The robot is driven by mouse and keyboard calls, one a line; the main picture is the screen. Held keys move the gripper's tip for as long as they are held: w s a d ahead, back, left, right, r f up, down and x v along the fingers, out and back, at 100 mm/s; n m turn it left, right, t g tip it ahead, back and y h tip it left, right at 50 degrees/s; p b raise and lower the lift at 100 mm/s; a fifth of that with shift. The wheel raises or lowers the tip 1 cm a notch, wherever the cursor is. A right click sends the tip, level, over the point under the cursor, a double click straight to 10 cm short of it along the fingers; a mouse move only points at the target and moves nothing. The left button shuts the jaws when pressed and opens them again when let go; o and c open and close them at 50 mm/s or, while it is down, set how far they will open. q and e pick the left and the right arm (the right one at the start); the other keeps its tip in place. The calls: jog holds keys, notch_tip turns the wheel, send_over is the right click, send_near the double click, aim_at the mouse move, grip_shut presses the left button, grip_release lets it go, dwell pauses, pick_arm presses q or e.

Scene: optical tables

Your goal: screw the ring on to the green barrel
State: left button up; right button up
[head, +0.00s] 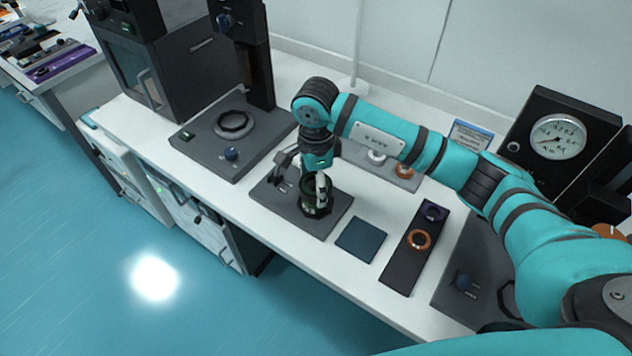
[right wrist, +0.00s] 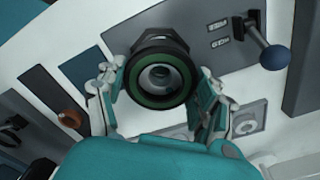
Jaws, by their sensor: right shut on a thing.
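The green barrel (head: 314,205) stands upright in a holder on a dark base plate (head: 296,217); it is mostly dark with green at its top. In the right wrist view a dark round ring with a green inner band (right wrist: 160,80) faces the camera around a glassy centre. I cannot tell exactly where ring and barrel part. My right gripper (head: 320,182) points down over the barrel top. In the right wrist view its two fingers (right wrist: 158,92) are closed against the sides of the ring. My left gripper is not in view.
A dark strip (head: 401,270) holds a purple ring (head: 434,212) and an orange ring (head: 419,240). A blue mat (head: 361,239) lies beside the base plate. A blue-knobbed lever (right wrist: 273,55) is close to the barrel. A dial gauge (head: 557,137) stands at right.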

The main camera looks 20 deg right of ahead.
jog(key=shift+f+b, duration=0.35)
jog(key=shift+b, duration=0.35)
dwell(0.6)
jog(key=m, duration=0.8)
jog(key=shift+r+p, duration=0.1)
jog(key=shift+p, duration=0.2)
jog(key=m, duration=0.4)
jog(key=shift+p, duration=0.35)
jog(key=m, duration=0.5)
jog(key=shift+w+p, duration=0.1)
jog(key=shift+p, duration=0.25)
jog(key=o, duration=1.1)
jog(key=shift+c, duration=0.6)
